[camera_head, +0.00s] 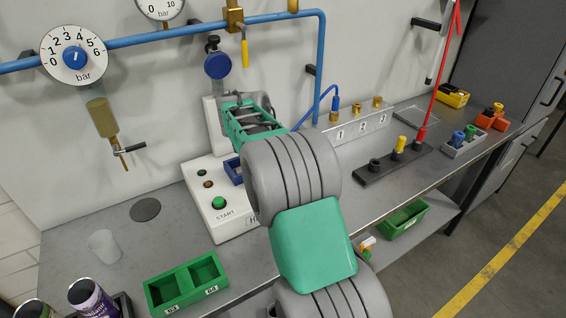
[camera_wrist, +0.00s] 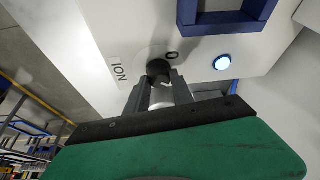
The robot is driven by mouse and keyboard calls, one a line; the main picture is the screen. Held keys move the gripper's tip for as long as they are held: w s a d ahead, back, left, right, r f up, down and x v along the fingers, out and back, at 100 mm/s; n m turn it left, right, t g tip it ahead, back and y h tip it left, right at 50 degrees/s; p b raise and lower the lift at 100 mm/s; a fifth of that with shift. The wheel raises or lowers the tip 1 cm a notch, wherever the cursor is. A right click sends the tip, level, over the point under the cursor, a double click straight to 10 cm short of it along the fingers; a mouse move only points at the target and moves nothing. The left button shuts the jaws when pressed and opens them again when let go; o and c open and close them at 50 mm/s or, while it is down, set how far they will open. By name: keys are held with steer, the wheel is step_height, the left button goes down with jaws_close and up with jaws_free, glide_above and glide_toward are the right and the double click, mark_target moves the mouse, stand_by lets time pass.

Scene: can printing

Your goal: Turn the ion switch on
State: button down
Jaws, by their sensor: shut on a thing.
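The ion switch (camera_wrist: 158,68) is a small round black knob on a white panel, with the label "ION" at its left and an "O" mark at its upper right in the wrist view. My gripper (camera_wrist: 160,84) is at the knob, its two grey fingers closed in on it from either side. The fingers hide part of the knob, and I cannot tell its exact turn angle. In the head view the white machine (camera_head: 207,226) with its START button stands behind my arm, which hides the switch and my fingertips.
A round pale-lit button (camera_wrist: 222,62) and a blue frame (camera_wrist: 238,24) are near the switch. On the bench are a green two-slot tray (camera_head: 187,285), a clear cup (camera_head: 103,246) and a black stand (camera_head: 380,172). Blue pipe (camera_head: 170,38) runs along the wall.

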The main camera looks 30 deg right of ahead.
steer(key=shift+m+g, duration=0.3)
steer(key=shift+m, duration=0.5)
steer(key=shift+p, duration=0.3)
steer(key=c, duration=1.1)
jaws_free()
steer(key=v, duration=0.7)
steer(key=shift+a+r+p, duration=0.2)
steer(key=shift+r+p, duration=0.2)
steer(key=shift+p, duration=0.05)
steer(key=shift+w, duration=0.1)
